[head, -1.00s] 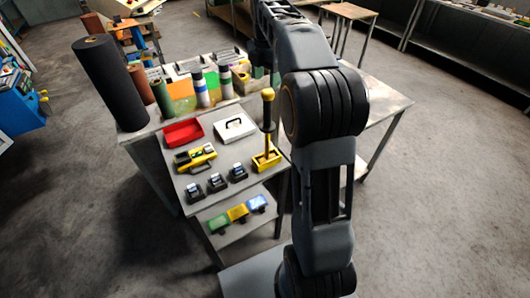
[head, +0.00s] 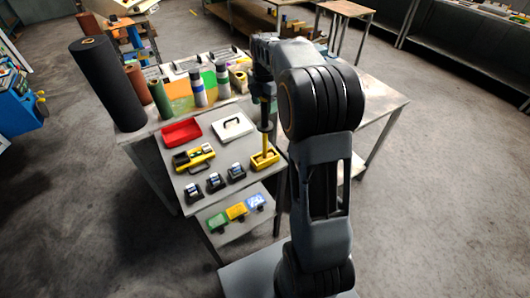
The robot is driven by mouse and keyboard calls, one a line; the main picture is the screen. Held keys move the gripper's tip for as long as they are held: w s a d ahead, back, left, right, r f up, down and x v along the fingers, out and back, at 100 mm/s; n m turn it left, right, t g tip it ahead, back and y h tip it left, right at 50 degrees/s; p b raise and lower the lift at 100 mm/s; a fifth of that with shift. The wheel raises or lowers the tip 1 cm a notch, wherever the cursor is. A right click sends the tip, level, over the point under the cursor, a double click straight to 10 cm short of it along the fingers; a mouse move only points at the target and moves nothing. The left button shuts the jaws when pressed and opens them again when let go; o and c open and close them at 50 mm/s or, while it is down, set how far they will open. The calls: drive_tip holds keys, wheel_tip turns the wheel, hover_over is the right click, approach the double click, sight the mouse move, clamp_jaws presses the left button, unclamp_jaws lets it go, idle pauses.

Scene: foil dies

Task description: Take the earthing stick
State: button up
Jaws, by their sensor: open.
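The earthing stick (head: 265,143) stands upright in a yellow holder (head: 265,160) at the right edge of the grey table top. Its lower part shows yellow below a dark section. Its upper end is hidden by my gripper. My gripper (head: 264,122) points down over the top of the stick, in line with it in the picture. It is open. I cannot tell whether the fingers are around the stick or touch it.
A red tray (head: 181,132), a white case (head: 232,127), a yellow and black tool (head: 194,158) and small dark devices (head: 216,181) lie left of the holder. Tall rolls (head: 106,83) stand behind. Coloured boxes (head: 236,212) sit on a lower shelf.

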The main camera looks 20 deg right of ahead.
clamp_jaws()
idle(0.5)
idle(0.3)
